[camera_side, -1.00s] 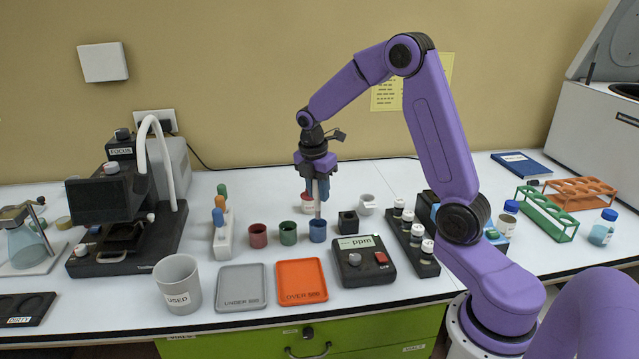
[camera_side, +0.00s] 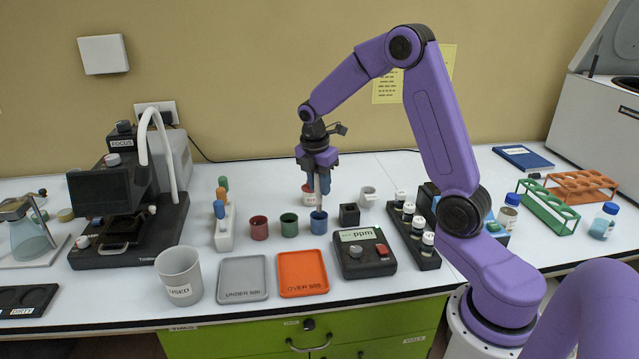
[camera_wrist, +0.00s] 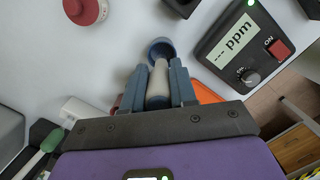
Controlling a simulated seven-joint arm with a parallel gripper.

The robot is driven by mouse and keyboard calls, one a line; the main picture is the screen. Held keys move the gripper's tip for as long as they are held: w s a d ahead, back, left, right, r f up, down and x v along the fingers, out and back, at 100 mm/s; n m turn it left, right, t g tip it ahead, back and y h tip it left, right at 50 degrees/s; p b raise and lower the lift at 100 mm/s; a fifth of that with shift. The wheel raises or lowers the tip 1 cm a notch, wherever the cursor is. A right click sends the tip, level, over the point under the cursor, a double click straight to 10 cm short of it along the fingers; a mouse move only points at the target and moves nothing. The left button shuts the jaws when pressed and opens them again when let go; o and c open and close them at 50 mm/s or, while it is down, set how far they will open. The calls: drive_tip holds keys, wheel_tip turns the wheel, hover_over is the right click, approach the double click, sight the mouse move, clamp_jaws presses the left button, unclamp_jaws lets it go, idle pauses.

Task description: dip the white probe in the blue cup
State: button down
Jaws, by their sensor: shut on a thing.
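My gripper (camera_side: 318,180) is shut on the white probe (camera_side: 318,201), which hangs upright between the fingers. The probe also shows between the fingers in the wrist view (camera_wrist: 158,80). The blue cup (camera_side: 318,224) stands on the white bench directly below my gripper. The probe's lower end reaches the cup's mouth and seems to be inside it; the tip is hidden. In the wrist view, the blue cup (camera_wrist: 160,46) shows at the far end of the probe.
A green cup (camera_side: 289,224) and a red cup (camera_side: 259,227) stand left of the blue cup. A small black holder (camera_side: 349,216) stands close on its right. The ppm meter (camera_side: 364,255) and the orange tray (camera_side: 303,275) lie in front.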

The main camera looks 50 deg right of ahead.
drive_tip(key=shift+f, duration=2.6)
drive_tip(key=shift+r, duration=0.15)
idle(1.6)
drive_tip(key=shift+r, duration=3.8)
